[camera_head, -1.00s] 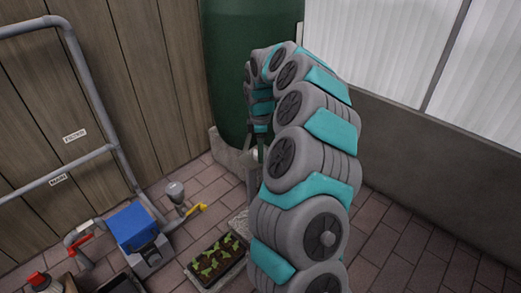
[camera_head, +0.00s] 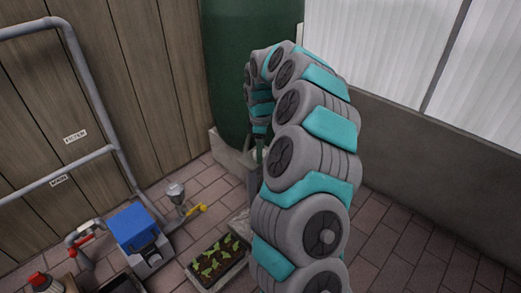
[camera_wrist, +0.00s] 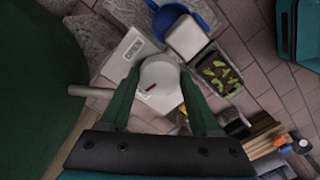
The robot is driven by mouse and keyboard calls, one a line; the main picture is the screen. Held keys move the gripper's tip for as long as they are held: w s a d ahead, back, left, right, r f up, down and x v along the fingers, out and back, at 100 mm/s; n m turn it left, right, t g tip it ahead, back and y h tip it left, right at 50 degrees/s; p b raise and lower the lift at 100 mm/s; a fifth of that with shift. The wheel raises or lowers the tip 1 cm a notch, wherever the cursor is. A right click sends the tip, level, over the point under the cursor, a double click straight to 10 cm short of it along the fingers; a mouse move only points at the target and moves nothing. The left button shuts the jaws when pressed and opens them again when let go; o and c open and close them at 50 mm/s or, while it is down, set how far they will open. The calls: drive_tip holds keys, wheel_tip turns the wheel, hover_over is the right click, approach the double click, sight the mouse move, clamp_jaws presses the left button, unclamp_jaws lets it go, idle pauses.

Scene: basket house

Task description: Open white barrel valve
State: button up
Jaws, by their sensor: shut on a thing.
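The green barrel (camera_head: 235,75) stands in the corner in the head view, and it fills the left side of the wrist view (camera_wrist: 35,95). The white barrel valve (camera_wrist: 160,75) shows in the wrist view as a round white knob with a red mark on its face. A grey pipe stub (camera_wrist: 90,91) lies to its left, toward the barrel. My gripper (camera_wrist: 158,88) has one green finger on each side of the white knob and is shut on it. In the head view my gripper and the valve are mostly hidden by my arm.
A planter with seedlings (camera_head: 218,262) stands below the barrel. A blue-topped box (camera_head: 133,228), a grey pipe frame (camera_head: 90,90) and a yellow-handled fitting (camera_head: 196,210) are to the left. A blue round dish (camera_wrist: 180,14) lies beyond the valve. Brick floor on the right is clear.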

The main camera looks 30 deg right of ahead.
drive_tip(key=m+p, duration=0.1)
drive_tip(key=m, duration=0.7)
drive_tip(key=shift+s, duration=0.1)
drive_tip(key=m+p, duration=0.1)
drive_tip(key=m, duration=0.3)
drive_tip(key=shift+m, duration=2.1)
drive_tip(key=o, duration=1.4)
drive_tip(key=shift+c, duration=0.2)
drive_tip(key=shift+r, duration=0.1)
